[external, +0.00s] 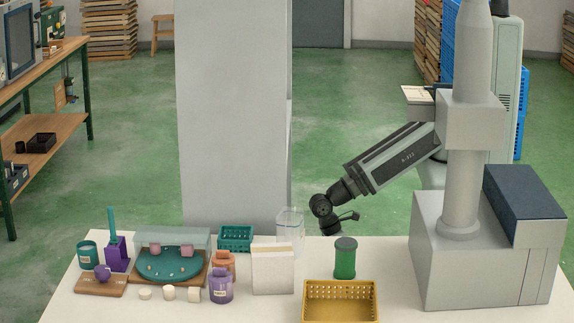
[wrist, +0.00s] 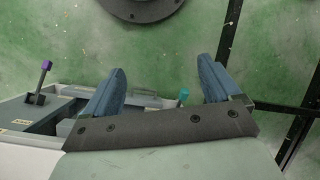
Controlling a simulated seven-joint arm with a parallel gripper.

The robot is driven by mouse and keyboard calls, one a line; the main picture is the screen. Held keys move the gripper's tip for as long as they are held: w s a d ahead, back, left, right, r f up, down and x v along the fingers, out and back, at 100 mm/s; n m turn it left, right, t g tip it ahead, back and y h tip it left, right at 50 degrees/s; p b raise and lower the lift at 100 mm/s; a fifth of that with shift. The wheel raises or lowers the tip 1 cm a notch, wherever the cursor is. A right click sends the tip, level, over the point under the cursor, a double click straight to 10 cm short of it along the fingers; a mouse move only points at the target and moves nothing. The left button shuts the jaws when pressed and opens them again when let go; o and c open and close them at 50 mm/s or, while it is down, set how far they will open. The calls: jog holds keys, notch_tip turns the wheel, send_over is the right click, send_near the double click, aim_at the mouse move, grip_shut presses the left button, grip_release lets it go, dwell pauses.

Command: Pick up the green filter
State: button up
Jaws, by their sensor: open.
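The green filter, a green cylinder with a dark lid (external: 345,258), stands upright on the white table in the external view. My gripper (external: 350,217) is above the table, a little above and left of the filter's lid in the picture, and apart from it. In the wrist view its two blue-grey fingers (wrist: 160,75) are spread with nothing held between them. I cannot make out the green filter in the wrist view.
A yellow perforated basket (external: 342,289) lies in front of the filter. To the left stand a white box (external: 272,271), a clear container (external: 290,226), a green basket (external: 235,237), purple (external: 221,286) and orange (external: 223,262) jars, and a teal turntable (external: 172,267).

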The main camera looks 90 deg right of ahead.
jog(key=w+a+r+n+t, duration=0.1)
jog(key=w+a+r+n, duration=0.25)
jog(key=a+r, duration=0.75)
notch_tip(320, 180, up, 28)
jog(key=n+t+y, duration=0.4)
jog(key=n+t, duration=0.1)
jog(key=n, duration=0.2)
send_over(345, 255)
jog(key=s+d, duration=0.2)
jog(key=d, duration=0.5)
jog(key=x, duration=0.7)
jog(key=shift+w+a+f, duration=0.2)
jog(key=shift+w+a, duration=0.1)
jog(key=shift+a, duration=0.1)
jog(key=shift+x, duration=2.8)
jog(key=shift+d, duration=0.25)
jog(key=c, duration=1.1)
jog(key=shift+w, duration=0.1)
jog(key=shift+c, duration=0.2)
